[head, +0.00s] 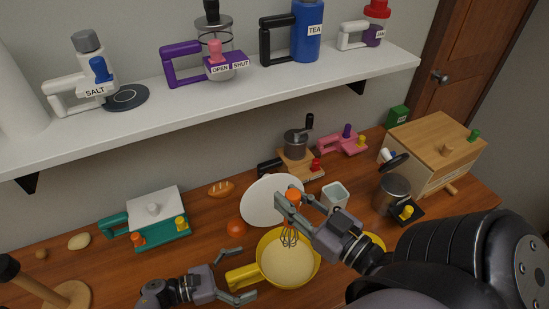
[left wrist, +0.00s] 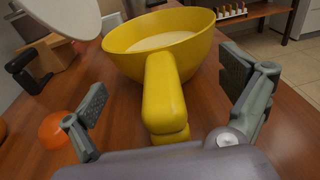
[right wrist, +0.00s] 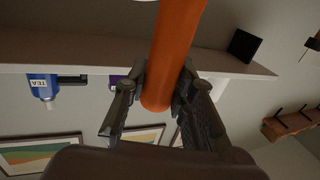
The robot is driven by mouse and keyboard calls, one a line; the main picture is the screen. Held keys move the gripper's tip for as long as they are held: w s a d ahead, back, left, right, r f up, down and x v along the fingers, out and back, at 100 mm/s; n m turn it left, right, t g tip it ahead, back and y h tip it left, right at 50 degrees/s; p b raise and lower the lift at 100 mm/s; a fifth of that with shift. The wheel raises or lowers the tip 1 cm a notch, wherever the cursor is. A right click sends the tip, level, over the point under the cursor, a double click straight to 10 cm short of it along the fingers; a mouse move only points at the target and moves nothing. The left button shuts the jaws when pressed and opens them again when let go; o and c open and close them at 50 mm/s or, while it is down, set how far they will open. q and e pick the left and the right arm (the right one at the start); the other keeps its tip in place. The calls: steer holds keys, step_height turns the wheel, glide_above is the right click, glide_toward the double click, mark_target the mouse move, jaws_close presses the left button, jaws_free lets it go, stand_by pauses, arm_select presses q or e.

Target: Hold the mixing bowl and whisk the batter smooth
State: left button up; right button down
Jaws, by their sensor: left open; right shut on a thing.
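The yellow mixing bowl (head: 288,262) stands on the wooden table with pale batter (head: 287,264) in it. Its yellow handle (head: 243,276) points left toward my left gripper. My left gripper (head: 240,273) is open, its fingers on either side of the handle; in the left wrist view the handle (left wrist: 166,95) lies between the fingers, apart from both. My right gripper (head: 294,203) is shut on the orange handle of the whisk, and the handle (right wrist: 175,50) fills the jaws in the right wrist view. The whisk's wire head (head: 289,238) is over the bowl; whether it touches the batter I cannot tell.
A white plate (head: 262,211) and an orange fruit (head: 236,228) are behind the bowl. A white cup (head: 334,195), a grinder (head: 296,150), a teal box (head: 160,225) and a wooden bread box (head: 432,150) stand farther back. A shelf (head: 300,82) with labelled containers hangs above.

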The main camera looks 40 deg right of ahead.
arm_select(q)
steer(key=shift+v, duration=3.75)
steer(key=shift+a, duration=0.1)
steer(key=v, duration=0.7)
steer(key=shift+w+a, duration=0.1)
steer(key=shift+a, duration=0.1)
